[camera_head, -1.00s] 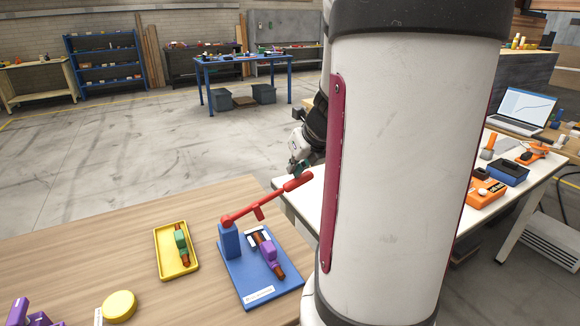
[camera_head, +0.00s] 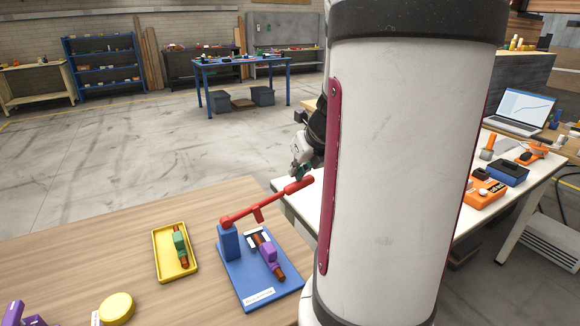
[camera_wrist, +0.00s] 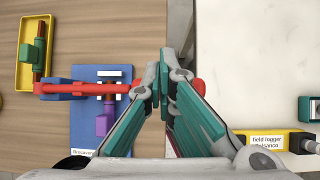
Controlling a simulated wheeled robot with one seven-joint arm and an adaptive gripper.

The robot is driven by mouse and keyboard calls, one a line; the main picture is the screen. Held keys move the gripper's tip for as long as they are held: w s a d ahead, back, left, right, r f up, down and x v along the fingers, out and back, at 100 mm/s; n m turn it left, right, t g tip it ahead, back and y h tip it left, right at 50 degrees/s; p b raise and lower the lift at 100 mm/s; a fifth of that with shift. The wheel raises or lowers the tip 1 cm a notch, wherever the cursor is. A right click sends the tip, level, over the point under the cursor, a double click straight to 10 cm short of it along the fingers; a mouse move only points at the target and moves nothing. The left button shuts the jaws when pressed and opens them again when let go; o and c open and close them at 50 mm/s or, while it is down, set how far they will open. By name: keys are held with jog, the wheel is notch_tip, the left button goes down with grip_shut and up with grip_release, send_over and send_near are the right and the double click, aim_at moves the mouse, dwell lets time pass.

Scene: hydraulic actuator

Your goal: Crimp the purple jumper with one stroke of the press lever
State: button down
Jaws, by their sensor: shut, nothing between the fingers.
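The press has a blue base (camera_head: 272,292), a blue post (camera_head: 229,241) and a red lever (camera_head: 262,203). The lever slants up to the right from the post to its thick red handle. The purple jumper (camera_head: 268,253) with brown ends lies on the base, below the lever. It shows partly in the wrist view (camera_wrist: 105,121), beside the lever. My gripper (camera_head: 302,173) is shut and empty, right above the handle end. In the wrist view its teal fingertips (camera_wrist: 164,80) hide part of the handle. Whether they touch it I cannot tell.
A yellow tray (camera_head: 157,262) with a green-and-brown part stands left of the press. A yellow round thing (camera_head: 116,307) and purple parts (camera_head: 16,312) are at front left. A white table (camera_head: 508,233) with laptop and tools stands right. My arm hides much of the middle.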

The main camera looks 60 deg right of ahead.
jog(key=shift+s+d+f+b, duration=0.1)
jog(key=shift+d+f+b, duration=0.1)
jog(key=shift+f+b, duration=0.2)
dwell(0.5)
dwell(0.5)
jog(key=w+a+r+p, duration=0.1)
jog(key=a+r+p, duration=0.2)
jog(key=r+p, duration=0.4)
jog(key=shift+w+a+p, duration=0.2)
jog(key=shift+w+p, duration=0.1)
jog(key=shift+p, duration=0.65)
dwell(0.4)
jog(key=shift+f, duration=0.1)
notch_tip(320, 180, up, 4)
jog(key=r+p, duration=0.1)
jog(key=p, duration=0.6)
send_over(282, 190)
jog(key=a, duration=0.2)
jog(key=shift+w+d+f, duration=0.2)
jog(key=shift+w+f, duration=0.05)
jog(key=shift+w, duration=0.1)
dwell(0.7)
